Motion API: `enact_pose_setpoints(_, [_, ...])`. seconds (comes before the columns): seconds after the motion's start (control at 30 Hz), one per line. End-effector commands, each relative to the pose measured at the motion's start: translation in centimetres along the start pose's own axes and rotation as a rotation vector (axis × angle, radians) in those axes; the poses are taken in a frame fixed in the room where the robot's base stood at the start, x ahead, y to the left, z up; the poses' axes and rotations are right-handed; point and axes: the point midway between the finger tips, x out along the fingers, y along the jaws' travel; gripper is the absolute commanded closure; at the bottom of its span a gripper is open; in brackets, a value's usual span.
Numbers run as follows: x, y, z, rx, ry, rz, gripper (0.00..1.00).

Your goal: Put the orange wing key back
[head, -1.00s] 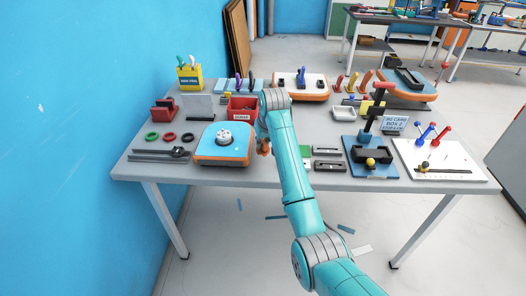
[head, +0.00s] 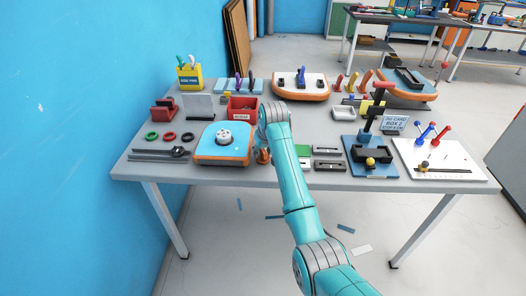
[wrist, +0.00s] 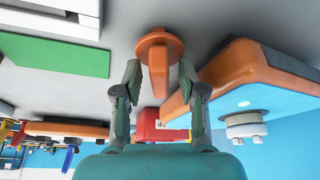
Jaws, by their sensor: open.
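The orange wing key (wrist: 158,62) shows in the wrist view as a round disc against the grey table, with a flat wing pointing toward my camera. My gripper (wrist: 160,80) is open, with one finger on each side of the wing and gaps on both sides. In the head view a small orange part of the key (head: 262,156) shows beside my arm, right of the blue-and-orange board (head: 222,155). My fingers are mostly hidden there by my own arm. The board also shows close by at the right in the wrist view (wrist: 245,75), with its pale valve.
A red bin (head: 242,108) stands behind the board. A green card (head: 304,151) and grey slotted blocks (head: 328,165) lie right of my arm. The table's front edge is close by.

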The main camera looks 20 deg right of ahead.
Motion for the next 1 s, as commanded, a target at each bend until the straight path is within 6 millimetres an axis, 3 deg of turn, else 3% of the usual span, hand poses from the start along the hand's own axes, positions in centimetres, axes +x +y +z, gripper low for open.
enact_pose_setpoints(0.27, [-1.9, 0.0, -0.2, 0.0, 0.003, 0.0, 0.59])
enact_pose_setpoints(0.7, [-10.1, 0.0, -0.1, 0.0, 0.002, 0.0, 0.59])
enact_pose_setpoints(1.0, [-12.2, 0.0, -0.1, 0.0, 0.0, 0.0, 0.59])
